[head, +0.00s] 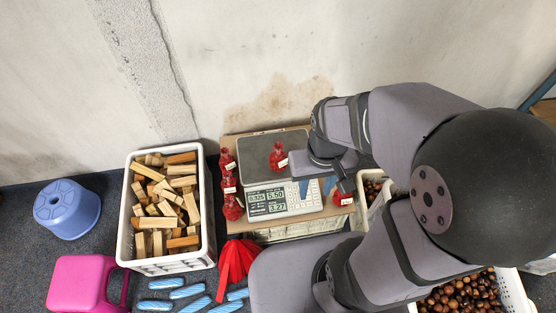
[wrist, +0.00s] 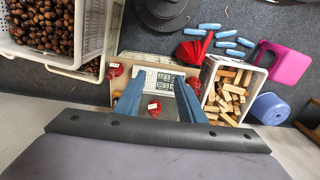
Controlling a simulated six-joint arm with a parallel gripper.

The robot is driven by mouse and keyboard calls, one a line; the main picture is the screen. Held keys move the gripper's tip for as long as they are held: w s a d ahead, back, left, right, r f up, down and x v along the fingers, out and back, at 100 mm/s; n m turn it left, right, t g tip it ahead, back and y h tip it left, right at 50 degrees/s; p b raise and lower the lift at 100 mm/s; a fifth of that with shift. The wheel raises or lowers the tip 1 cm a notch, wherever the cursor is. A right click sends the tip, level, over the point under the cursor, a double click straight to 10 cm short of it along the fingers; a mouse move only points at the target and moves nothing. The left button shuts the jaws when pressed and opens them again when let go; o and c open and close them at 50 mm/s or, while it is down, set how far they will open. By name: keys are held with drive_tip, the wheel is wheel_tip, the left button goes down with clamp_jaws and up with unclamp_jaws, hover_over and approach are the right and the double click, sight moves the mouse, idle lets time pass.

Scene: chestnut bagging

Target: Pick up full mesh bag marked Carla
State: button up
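A full red mesh bag (head: 278,156) with a white tag stands on the scale's pan (head: 254,146). Several more tagged red bags (head: 230,185) stand left of the scale, and another red bag (head: 343,197) is at its right. The writing on the tags is too small to read, so I cannot tell which is Carla's. My gripper (head: 316,187) is open and empty over the right part of the scale. In the wrist view, the bag on the pan (wrist: 154,108) appears between my gripper's blue fingers (wrist: 158,98), apart from them.
The scale (head: 283,200) sits on a low wooden table (head: 265,229) against the wall. A white crate of wood blocks (head: 207,240) stands left, with empty red mesh bags (head: 236,262) in front. White crates of chestnuts (head: 515,292) are at the right.

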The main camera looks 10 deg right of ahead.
drive_tip(key=w+a+f+t+b, duration=0.2)
drive_tip(key=w+f+t+b, duration=0.1)
drive_tip(key=w+f+b, duration=0.45)
drive_tip(key=w+a+f+t+b, duration=0.2)
drive_tip(key=w+f+b, duration=0.45)
drive_tip(key=w, duration=0.25)
drive_tip(key=m+t+h+b, duration=0.35)
drive_tip(key=t+b, duration=0.65)
drive_tip(key=b, duration=1.3)
hover_over(277, 153)
drive_tip(key=shift+n, duration=0.35)
drive_tip(key=f, duration=1.9)
drive_tip(key=shift+s+a+f, duration=0.2)
drive_tip(key=shift+s, duration=0.1)
drive_tip(key=f+h+b, duration=0.1)
drive_tip(key=f+t+h+b, duration=0.1)
drive_tip(key=f, duration=0.1)
drive_tip(key=s+f+m+h+b, duration=0.1)
drive_tip(key=shift+a+f+t, duration=0.15)
drive_tip(key=shift+f+t, duration=0.15)
drive_tip(key=shift+s+a+f+m, duration=0.15)
drive_tip(key=shift+s+f+m, duration=0.15)
drive_tip(key=shift+s+f, duration=0.2)
drive_tip(key=shift+d+b+x, duration=0.1)
drive_tip(key=shift+b+x, duration=0.6)
drive_tip(key=shift+x, duration=1.15)
drive_tip(key=shift+d+b+x, duration=0.15)
drive_tip(key=shift+b+x, duration=0.5)
drive_tip(key=shift+x, duration=1.25)
drive_tip(key=shift+s, duration=0.15)
